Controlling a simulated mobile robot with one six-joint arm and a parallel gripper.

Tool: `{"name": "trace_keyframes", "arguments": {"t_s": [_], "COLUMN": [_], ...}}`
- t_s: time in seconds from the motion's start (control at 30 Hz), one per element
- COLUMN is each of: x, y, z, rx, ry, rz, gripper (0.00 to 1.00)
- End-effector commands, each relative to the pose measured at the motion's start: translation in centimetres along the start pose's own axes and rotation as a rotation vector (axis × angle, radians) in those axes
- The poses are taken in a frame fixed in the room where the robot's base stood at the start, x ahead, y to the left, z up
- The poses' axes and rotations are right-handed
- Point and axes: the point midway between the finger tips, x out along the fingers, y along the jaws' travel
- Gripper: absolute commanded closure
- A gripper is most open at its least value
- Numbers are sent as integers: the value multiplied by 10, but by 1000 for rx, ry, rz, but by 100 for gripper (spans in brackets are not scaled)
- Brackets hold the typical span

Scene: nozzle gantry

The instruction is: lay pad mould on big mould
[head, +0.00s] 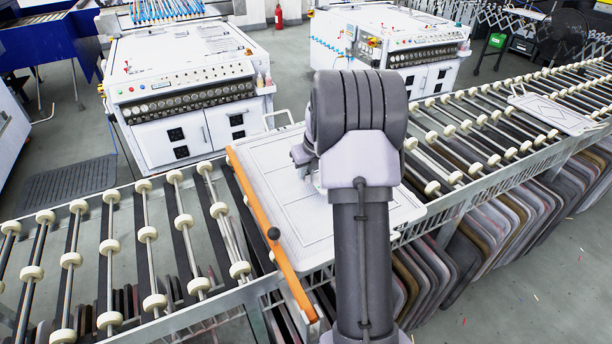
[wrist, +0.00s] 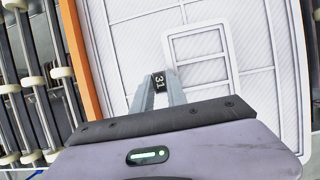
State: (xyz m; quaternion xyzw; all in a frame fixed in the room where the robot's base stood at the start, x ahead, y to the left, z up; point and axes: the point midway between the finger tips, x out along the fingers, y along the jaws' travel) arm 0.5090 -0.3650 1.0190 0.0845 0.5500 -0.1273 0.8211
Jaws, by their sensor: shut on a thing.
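The big mould (head: 290,215) is a wide white panel with thin raised lines. It lies on the roller conveyor, with an orange bar along its left side. It also fills much of the wrist view (wrist: 125,55). My gripper (wrist: 158,88) is over it, with its fingers closed around a small black tag marked 31. A small white framed piece with a crossbar, seemingly the pad mould (wrist: 203,57), shows just right of the fingertips. I cannot tell whether it touches the big mould. In the head view my arm hides most of the gripper and this piece.
Another white panel (head: 560,113) lies on the rollers at the right. White control cabinets (head: 190,100) stand behind the conveyor. Many dark boards (head: 500,215) stand in a rack below. Bare rollers lie at the left.

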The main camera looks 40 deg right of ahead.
Motion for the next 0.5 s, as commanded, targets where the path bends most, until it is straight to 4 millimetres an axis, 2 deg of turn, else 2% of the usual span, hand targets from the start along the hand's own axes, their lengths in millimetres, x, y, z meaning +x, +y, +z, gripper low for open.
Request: {"name": "trace_keyframes", "arguments": {"t_s": [0.1,0.23,0.4,0.5], "x": [10,17,49,48], "y": [-7,-11,-10,-11], "z": [18,29,14,14], "rx": [-1,-1,0,0], "ry": [-1,-1,1,-1], "rz": [-1,-1,0,0], "gripper": [100,100,100,100]}}
